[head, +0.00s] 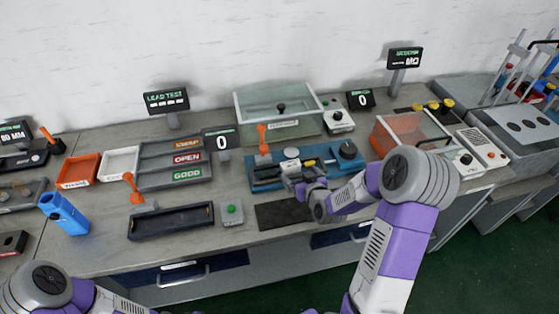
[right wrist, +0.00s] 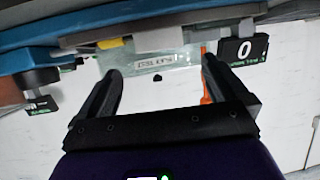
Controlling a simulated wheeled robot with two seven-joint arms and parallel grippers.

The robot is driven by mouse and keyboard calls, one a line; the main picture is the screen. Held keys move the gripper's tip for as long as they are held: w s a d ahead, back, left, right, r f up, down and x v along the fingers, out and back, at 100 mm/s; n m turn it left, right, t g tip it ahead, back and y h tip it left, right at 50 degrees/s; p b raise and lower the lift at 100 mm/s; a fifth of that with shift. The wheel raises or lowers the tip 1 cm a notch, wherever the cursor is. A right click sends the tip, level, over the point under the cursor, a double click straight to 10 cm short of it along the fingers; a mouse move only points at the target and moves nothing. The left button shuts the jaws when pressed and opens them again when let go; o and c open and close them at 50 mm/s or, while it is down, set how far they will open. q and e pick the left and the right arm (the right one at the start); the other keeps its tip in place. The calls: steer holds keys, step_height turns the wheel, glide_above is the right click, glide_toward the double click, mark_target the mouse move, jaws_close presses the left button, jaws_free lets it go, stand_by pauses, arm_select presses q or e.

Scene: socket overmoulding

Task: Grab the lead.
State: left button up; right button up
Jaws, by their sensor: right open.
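The blue fixture (head: 262,186) stands on the bench with a grey block (head: 290,153), a small yellow piece (head: 308,163) and an orange lever (head: 262,138). I cannot make out a lead for certain. My right gripper (head: 298,184) is at the front edge of the fixture, its jaws open. In the right wrist view, the fingers of the gripper (right wrist: 160,66) are spread with nothing seen held between them. The fixture (right wrist: 60,32) crosses the top of that view, with the yellow piece (right wrist: 115,43) beyond the fingertips. My left gripper is out of view.
A dark mat (head: 283,215) lies in front of the fixture. A black tray (head: 171,222) and a green-button box (head: 232,212) are to its left. A clear-lidded box (head: 280,105) stands behind. An orange-lidded box (head: 408,130) is to the right, near my right arm.

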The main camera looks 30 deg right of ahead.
mark_target(291, 165)
steer(key=shift+b+x, duration=0.45)
steer(key=shift+x, duration=2.95)
steer(key=shift+r, duration=0.15)
steer(key=c, duration=1.1)
